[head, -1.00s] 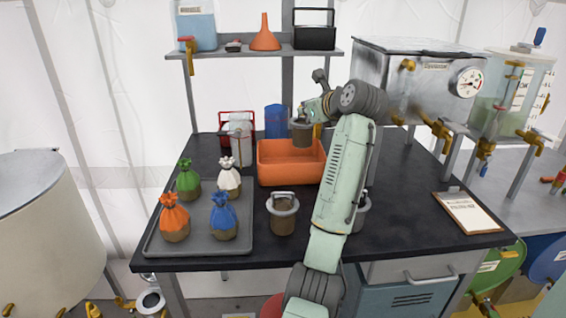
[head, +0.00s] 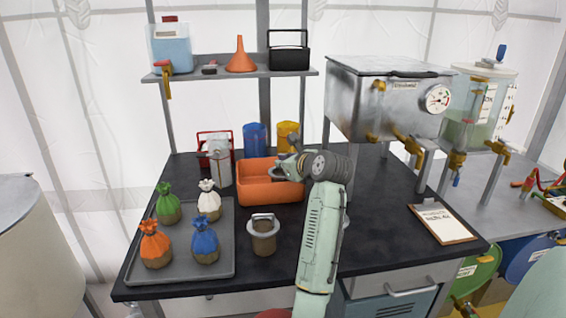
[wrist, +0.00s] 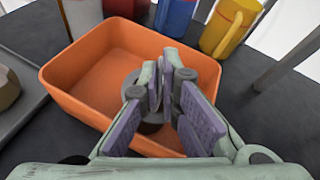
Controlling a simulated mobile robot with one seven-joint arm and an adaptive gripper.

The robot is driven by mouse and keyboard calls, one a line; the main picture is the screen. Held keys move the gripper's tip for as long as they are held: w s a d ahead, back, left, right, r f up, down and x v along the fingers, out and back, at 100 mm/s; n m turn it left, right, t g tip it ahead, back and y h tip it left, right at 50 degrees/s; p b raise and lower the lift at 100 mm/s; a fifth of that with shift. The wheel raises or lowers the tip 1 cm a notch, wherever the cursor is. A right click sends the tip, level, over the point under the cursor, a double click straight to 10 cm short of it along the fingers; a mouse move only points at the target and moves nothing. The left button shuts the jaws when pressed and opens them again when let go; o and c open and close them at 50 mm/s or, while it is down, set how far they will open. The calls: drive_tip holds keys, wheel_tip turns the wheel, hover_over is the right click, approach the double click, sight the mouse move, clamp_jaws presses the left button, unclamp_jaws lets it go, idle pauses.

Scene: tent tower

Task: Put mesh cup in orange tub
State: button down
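The orange tub (head: 262,190) stands at the back middle of the black table, and it fills much of the wrist view (wrist: 80,75). My gripper (head: 285,166) is over the right part of the tub. In the wrist view, my gripper's fingertips (wrist: 166,78) are close together on the upper part of a grey-rimmed mesh cup (wrist: 131,82). That cup is down inside the tub's walls, partly hidden by the fingers. I cannot tell whether it touches the tub's floor. Another mesh cup (head: 263,238) stands upright on the table in front of the tub.
A grey tray (head: 180,272) with several tied cloth-topped pouches lies at the left. A blue pitcher (head: 254,138) and a yellow pitcher (head: 286,134) stand behind the tub. A clipboard (head: 442,222) lies at the right. Another cup is mostly hidden behind my arm.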

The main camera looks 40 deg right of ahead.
drive_tip(key=c, duration=1.8)
unclamp_jaws()
